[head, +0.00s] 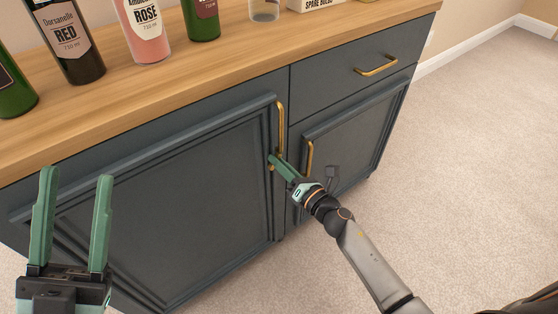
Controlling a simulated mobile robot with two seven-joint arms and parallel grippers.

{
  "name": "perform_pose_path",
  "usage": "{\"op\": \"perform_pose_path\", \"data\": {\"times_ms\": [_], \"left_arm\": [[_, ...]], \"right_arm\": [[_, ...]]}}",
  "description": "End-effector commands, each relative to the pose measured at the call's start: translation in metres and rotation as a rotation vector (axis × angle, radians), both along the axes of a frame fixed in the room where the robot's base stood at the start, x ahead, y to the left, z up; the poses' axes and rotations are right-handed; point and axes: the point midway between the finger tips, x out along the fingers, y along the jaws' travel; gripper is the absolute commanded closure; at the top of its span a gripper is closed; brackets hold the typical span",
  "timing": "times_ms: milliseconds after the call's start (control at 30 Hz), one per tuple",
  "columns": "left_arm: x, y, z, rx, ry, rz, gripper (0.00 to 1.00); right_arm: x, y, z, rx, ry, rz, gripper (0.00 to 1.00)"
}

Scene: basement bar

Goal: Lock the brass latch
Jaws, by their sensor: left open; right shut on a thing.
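The dark blue-grey cabinet (165,205) stands below a wooden counter. A small bit of brass, which looks like the latch (271,168), shows at the right edge of the large left door, just below that door's upright brass handle (281,125). My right gripper (273,158) is shut at this spot, its green fingers covering most of the latch, so its position cannot be told. My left gripper (76,178) is open and empty in front of the left door, at the lower left.
Another brass handle (309,158) is on the right door, close to my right gripper. A drawer handle (376,66) is above it. Several bottles and a glass (264,10) stand on the wooden counter (165,88). The carpet (455,170) to the right is clear.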

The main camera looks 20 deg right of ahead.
Motion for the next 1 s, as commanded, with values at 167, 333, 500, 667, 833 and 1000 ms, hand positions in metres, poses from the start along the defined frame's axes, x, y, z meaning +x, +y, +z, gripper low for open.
{"op": "perform_pose_path", "data": {"times_ms": [167, 333, 500, 667, 833, 1000], "left_arm": [[0.008, 0.002, -0.005, 0.005, 0.047, 0.016, 0.50], [0.026, 0.004, -0.025, 0.003, 0.158, 0.037, 0.50], [0.041, 0.007, -0.048, 0.001, 0.276, 0.058, 0.50], [0.053, 0.010, -0.072, 0.000, 0.389, 0.079, 0.50], [0.062, 0.012, -0.096, 0.000, 0.497, 0.096, 0.50], [0.068, 0.013, -0.116, 0.001, 0.582, 0.109, 0.50]], "right_arm": [[0.001, -0.001, 0.001, 0.158, 0.057, -0.002, 1.00], [0.001, -0.002, 0.001, 0.310, 0.112, -0.001, 1.00], [0.001, -0.002, 0.000, 0.460, 0.165, -0.002, 1.00], [0.001, -0.003, -0.001, 0.593, 0.215, -0.002, 1.00], [0.001, -0.003, -0.002, 0.712, 0.258, -0.003, 1.00], [0.001, -0.003, -0.002, 0.799, 0.289, -0.002, 1.00]]}}
